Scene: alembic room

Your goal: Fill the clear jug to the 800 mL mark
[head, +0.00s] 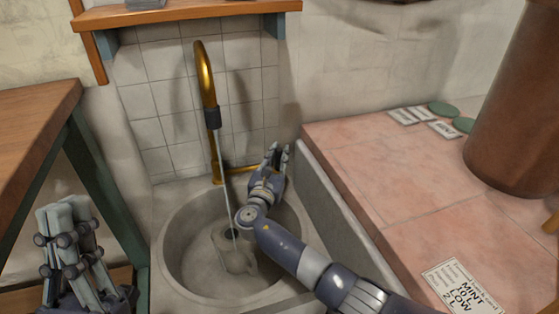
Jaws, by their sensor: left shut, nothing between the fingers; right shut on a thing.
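The clear jug (236,256) stands in the round sink basin, under the tap. A thin stream of water runs from the dark nozzle of the brass tap (206,75) down to the jug's mouth. The jug's marks and water level cannot be read from here. My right gripper (277,156) is at the back right of the basin, shut on the end of the tap's brass lever (238,170); its fingers partly hide that end. My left gripper (62,217) is shut and empty at the lower left, well away from the sink.
The stone sink (172,244) has a raised right edge beside a pink tiled counter (350,150). On the counter are a lettered card (462,288), small cards, green discs (441,108) and a large brown cylinder (515,100). A wooden table (35,110) stands left; a shelf hangs above.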

